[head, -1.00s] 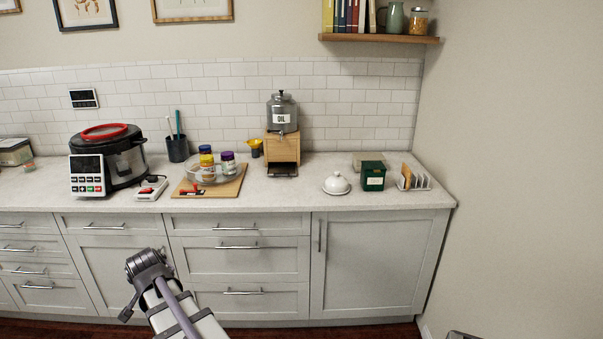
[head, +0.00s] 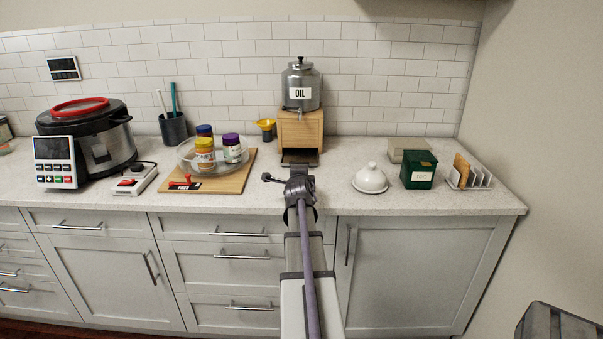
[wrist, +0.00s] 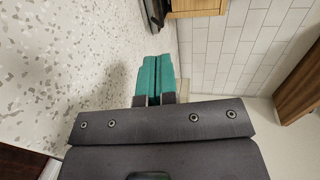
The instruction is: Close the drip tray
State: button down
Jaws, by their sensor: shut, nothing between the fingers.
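The drip tray (head: 299,157) is a dark, shallow tray at the foot of the wooden stand (head: 312,130) under the steel oil dispenser (head: 301,86). It sticks out from the front of the stand. In the wrist view the dark tray (wrist: 155,10) shows at the top edge, beside the wooden stand (wrist: 198,6). My gripper (head: 300,171) is just in front of the tray in the head view and partly hidden by my wrist. In the wrist view its teal fingertips (wrist: 153,72) are together and empty, with a gap between them and the tray.
Left of the stand are a yellow funnel (head: 266,127) and a wooden board (head: 225,181) with a glass dish of jars. To the right are a white domed dish (head: 370,179), a green box (head: 419,170) and a toast rack (head: 470,175). The counter just right of the stand is clear.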

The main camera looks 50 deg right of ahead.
jog(key=b+x, duration=0.2)
jog(key=x, duration=1)
jog(key=shift+w+d+f, duration=0.1)
jog(key=shift+w+d, duration=0.15)
